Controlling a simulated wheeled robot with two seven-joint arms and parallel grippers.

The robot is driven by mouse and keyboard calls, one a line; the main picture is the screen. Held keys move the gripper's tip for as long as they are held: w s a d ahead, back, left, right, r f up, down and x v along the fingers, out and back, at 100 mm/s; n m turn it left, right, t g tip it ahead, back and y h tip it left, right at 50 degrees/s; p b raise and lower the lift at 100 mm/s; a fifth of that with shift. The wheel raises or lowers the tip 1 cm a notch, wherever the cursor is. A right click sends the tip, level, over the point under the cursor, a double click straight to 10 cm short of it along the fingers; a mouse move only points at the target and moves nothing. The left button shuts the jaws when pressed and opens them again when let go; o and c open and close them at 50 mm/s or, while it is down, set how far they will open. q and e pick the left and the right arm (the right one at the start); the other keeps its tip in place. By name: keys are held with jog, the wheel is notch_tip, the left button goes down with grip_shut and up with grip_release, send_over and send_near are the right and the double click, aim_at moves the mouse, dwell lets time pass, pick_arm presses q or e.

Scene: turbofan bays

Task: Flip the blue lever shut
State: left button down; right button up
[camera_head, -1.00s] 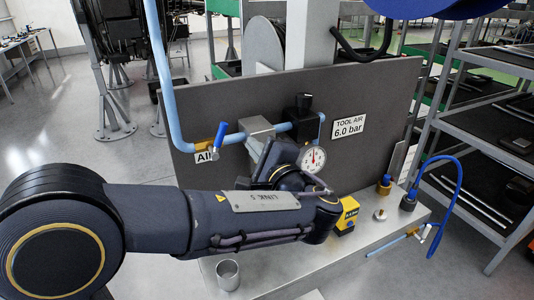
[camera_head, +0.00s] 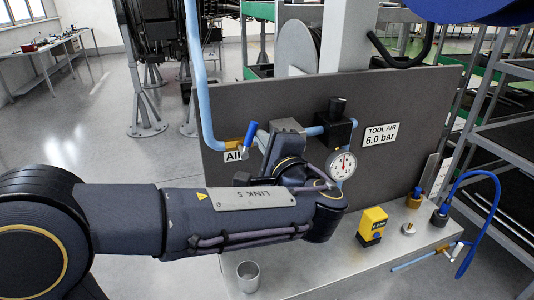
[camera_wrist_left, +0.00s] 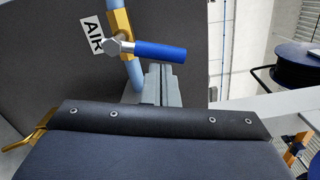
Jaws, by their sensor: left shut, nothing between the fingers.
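The blue lever (camera_head: 251,133) sits on a brass valve (camera_head: 234,144) in the light-blue pipe, in front of the dark panel. It points up, across the horizontal pipe run. In the wrist view the lever (camera_wrist_left: 158,50) extends right from its pivot on the brass valve (camera_wrist_left: 118,23), crosswise to the pipe. My left gripper (camera_head: 287,126) is just right of the lever in the head view, apart from it. Its fingers (camera_wrist_left: 158,72) are shut and empty, near the lever's lower side in the wrist view. My right gripper is not in view.
A gauge (camera_head: 342,164) and black regulator (camera_head: 338,128) sit right of my left gripper. A yellow box (camera_head: 372,224), a metal cup (camera_head: 248,276) and hose fittings stand on the bench (camera_head: 320,262). A blue hose (camera_head: 488,205) loops at the right. Shelving stands beyond.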

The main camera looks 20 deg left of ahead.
pick_arm(q)
jog(key=n+b, duration=0.2)
jog(key=b, duration=0.1)
jog(key=s+a+n+b, duration=0.1)
jog(key=shift+a+r+n+b, duration=0.1)
jog(key=shift+r+n+b, duration=0.2)
jog(key=shift+r+b, duration=0.05)
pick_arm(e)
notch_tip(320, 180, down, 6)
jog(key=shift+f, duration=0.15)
pick_arm(q)
jog(key=shift+w, duration=0.15)
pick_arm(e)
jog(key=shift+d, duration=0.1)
